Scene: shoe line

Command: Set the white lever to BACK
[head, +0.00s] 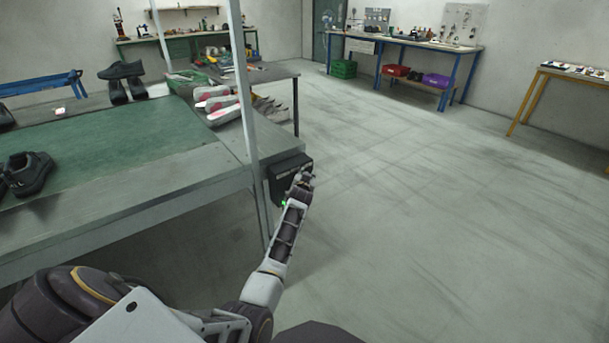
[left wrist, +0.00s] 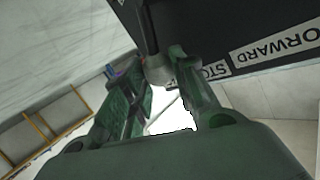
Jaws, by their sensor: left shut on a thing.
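The black control box (head: 283,180) hangs at the right end of the conveyor table. My left gripper (head: 303,180) is at its right side and covers the lever in the head view. In the left wrist view the lever's pale knob (left wrist: 159,70) sits between the green fingers of my left gripper (left wrist: 163,85), which are shut on it. A dark rod runs up from the knob. The knob is beside a partly covered label that reads STO (left wrist: 216,70). A FORWARD label (left wrist: 275,48) is farther right. No BACK label shows. My right gripper is out of view.
A conveyor table with a green belt (head: 115,145) carries dark shoes (head: 27,172) on the left. A pale metal post (head: 245,110) stands just left of the box. A small green light (head: 284,203) shows at the box. The floor to the right is clear.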

